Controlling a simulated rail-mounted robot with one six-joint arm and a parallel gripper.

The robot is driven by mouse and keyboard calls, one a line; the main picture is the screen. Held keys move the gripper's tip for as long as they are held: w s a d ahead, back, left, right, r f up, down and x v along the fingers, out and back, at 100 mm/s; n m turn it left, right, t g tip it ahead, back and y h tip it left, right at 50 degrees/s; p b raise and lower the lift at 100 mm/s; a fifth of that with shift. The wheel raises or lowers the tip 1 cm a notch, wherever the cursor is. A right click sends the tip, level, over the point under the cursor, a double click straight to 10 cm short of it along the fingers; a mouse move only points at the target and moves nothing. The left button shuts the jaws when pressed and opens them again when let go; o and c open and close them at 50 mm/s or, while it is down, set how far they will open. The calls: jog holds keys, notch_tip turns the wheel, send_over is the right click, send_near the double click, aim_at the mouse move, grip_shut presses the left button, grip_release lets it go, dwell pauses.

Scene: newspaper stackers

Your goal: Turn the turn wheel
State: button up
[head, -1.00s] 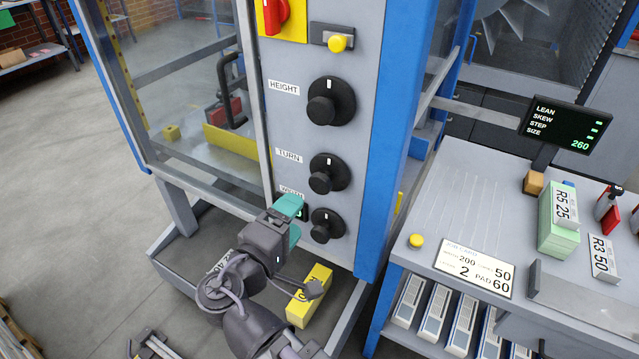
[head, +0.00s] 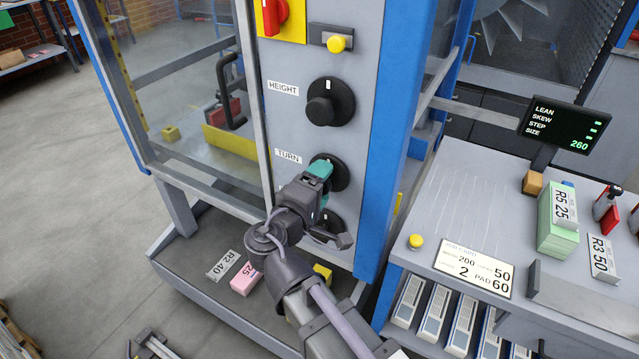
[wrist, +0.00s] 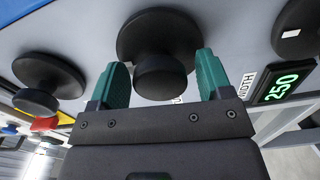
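The turn wheel is a black round dial with a raised knob on the grey panel, beside the TURN label. In the head view its right rim (head: 342,174) shows and my gripper (head: 319,171) covers the rest. In the wrist view the turn wheel (wrist: 160,40) is in the centre. My gripper (wrist: 162,78) is open, with its two teal fingers on either side of the raised knob. A gap shows between the knob and each finger; I cannot tell how deep the fingers reach along it.
The HEIGHT dial (head: 330,101) is above, and the WIDTH dial (head: 332,222) just below is partly hidden by my arm. A green 250 display (wrist: 287,83) is beside WIDTH. A yellow button (head: 336,44) and red switch (head: 275,12) are higher up.

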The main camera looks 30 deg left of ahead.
jog(key=c, duration=0.8)
jog(key=shift+n, duration=0.6)
jog(key=o, duration=0.9)
jog(key=s, duration=1.1)
jog(key=shift+d, duration=0.3)
